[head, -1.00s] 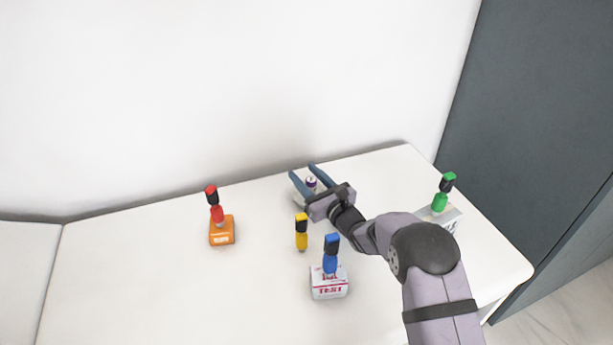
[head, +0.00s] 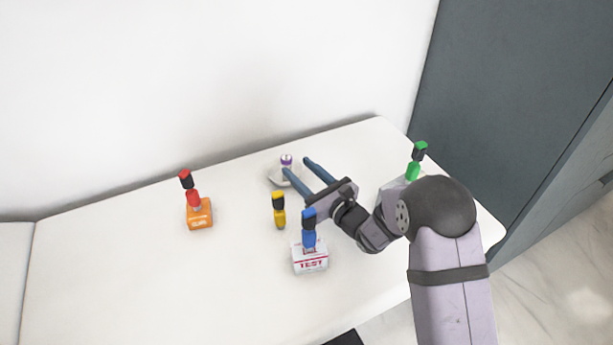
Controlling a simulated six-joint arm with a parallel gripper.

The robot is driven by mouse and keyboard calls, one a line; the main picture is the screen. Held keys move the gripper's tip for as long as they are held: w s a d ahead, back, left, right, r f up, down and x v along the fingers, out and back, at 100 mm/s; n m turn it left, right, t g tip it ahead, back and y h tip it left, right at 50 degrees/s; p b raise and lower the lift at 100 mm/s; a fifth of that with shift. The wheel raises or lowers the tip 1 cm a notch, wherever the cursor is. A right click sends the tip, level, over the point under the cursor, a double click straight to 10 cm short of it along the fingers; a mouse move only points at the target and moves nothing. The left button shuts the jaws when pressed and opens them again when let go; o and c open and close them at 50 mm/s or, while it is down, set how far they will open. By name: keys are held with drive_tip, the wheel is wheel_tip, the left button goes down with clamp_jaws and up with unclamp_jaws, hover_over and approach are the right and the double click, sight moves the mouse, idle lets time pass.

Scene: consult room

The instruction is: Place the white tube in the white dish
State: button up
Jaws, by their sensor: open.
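The white tube (head: 287,170), with a purple band near its top, stands upright at the back of the table. It appears to stand in the shallow white dish (head: 274,180), whose rim shows around its foot. My gripper (head: 296,167) is open and empty, its two blue fingers pointing toward the back wall. The left fingertip is right beside the tube and overlaps the dish's right side in the picture. I cannot tell whether it touches either one.
A red tube stands on an orange box (head: 200,214) at left. A yellow tube (head: 279,210) stands mid-table. A blue tube stands on a white TEST box (head: 310,262) in front. A green tube (head: 415,160) is at right, its base partly hidden by my arm. The left tabletop is clear.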

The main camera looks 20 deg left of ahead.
drive_tip(key=shift+v, duration=1.1)
drive_tip(key=s+d+r+n+g+y+p, duration=0.25)
drive_tip(key=s+r+n+g, duration=0.35)
drive_tip(key=r+n, duration=0.4)
drive_tip(key=s+d+r+n+g+h+p, duration=0.1)
drive_tip(key=s+d+r+n+g, duration=0.2)
drive_tip(key=s+n, duration=0.15)
drive_tip(key=s+d+r+n+g+h+p, duration=0.1)
drive_tip(key=s+d+r+n+g, duration=0.25)
drive_tip(key=s, duration=0.25)
drive_tip(key=s+d+f+n+h+b, duration=0.1)
drive_tip(key=s+d+f+n+h, duration=0.1)
drive_tip(key=s+d+f+h, duration=0.4)
drive_tip(key=s+d+f+n+h+b, duration=0.15)
drive_tip(key=d+f, duration=0.25)
drive_tip(key=f, duration=0.4)
drive_tip(key=s+d+f+n+t+h+b, duration=0.1)
drive_tip(key=d+f+h, duration=0.3)
drive_tip(key=d, duration=0.4)
drive_tip(key=s+d+f+n+t+h+b, duration=0.1)
drive_tip(key=s+d+f+n+h, duration=0.1)
drive_tip(key=d+f+h, duration=0.45)
wheel_tip(320, 180, up, 22)
drive_tip(key=d+y+p, duration=0.2)
drive_tip(key=p, duration=1.7)
drive_tip(key=shift+w+f+p, duration=0.25)
drive_tip(key=shift+w+p, duration=0.05)
